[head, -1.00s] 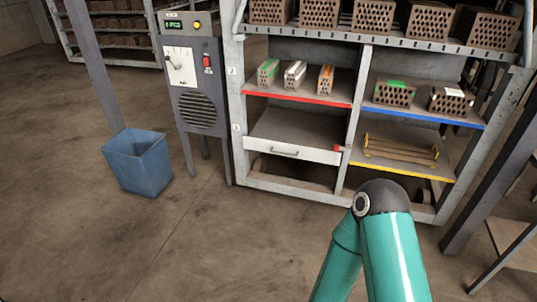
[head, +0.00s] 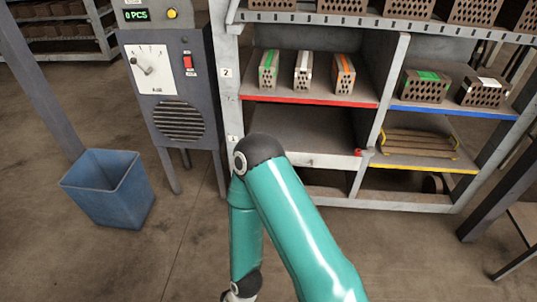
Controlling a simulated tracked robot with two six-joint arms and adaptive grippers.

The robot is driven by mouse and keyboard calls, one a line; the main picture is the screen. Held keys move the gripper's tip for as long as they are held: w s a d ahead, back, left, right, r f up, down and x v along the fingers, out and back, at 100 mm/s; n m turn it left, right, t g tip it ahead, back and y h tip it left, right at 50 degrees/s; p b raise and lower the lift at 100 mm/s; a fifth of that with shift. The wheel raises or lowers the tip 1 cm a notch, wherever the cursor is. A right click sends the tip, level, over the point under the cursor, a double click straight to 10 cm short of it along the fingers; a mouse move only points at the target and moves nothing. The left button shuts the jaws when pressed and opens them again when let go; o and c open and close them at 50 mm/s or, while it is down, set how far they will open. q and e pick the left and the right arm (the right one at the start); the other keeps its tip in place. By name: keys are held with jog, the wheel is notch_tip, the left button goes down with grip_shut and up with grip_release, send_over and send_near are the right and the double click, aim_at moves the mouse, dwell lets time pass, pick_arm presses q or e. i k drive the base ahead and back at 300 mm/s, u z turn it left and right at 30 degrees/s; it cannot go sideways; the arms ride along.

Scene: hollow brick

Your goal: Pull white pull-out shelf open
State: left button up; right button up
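The white pull-out shelf (head: 322,161) is in the lower left bay of the rack, below the red-edged shelf. Only the right part of its white front shows; my teal arm hides the left part and the handle. The front looks flush with the rack, so the shelf appears pushed in. A small red piece (head: 358,153) sits by its right end. My teal arm, apparently the right one, rises from the lower right, bends in front of the shelf and goes down to a wrist joint at the bottom edge. Neither gripper is in view.
A blue bin (head: 110,187) stands on the floor at left. A grey control cabinet (head: 176,92) stands beside the rack. The red shelf (head: 310,99) and blue shelf (head: 455,110) hold hollow bricks. The floor before the rack is open.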

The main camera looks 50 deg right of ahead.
aim_at(310, 136)
jog(key=z, duration=0.25)
jog(key=i, duration=1.05)
jog(key=z, duration=1.1)
jog(key=i, duration=0.65)
jog(key=z, duration=0.45)
jog(key=k, duration=0.9)
jog(key=z, duration=0.2)
jog(key=i, duration=0.9)
jog(key=u, duration=0.1)
